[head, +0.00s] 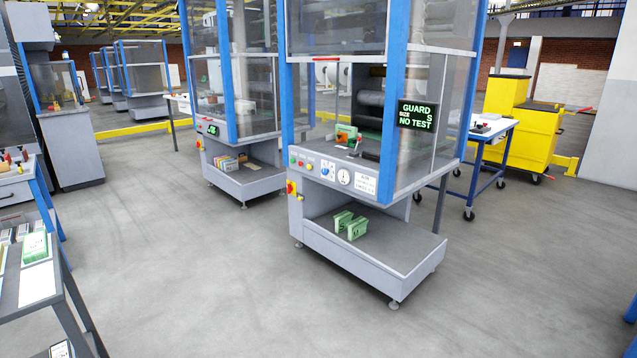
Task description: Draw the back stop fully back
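The nearest stacker (391,100) stands right of centre, with blue posts and clear panels. Its opening shows dark rollers (369,99) and a small green and orange part (346,134) on the inner deck. I cannot tell which part in there is the back stop. A black display (417,114) on the right post reads "GUARD", "SIZE S" and "NO TEST". Below the opening, a sloped panel (365,184) carries buttons, a blue selector and a round dial. My gripper is not in view.
Two green blocks (350,225) lie on the stacker's low shelf (400,258). A second stacker (240,185) stands behind left. A blue-legged cart (489,137) and yellow bins (527,125) stand at right. A bench (40,285) edges the left. The grey floor (200,275) between is clear.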

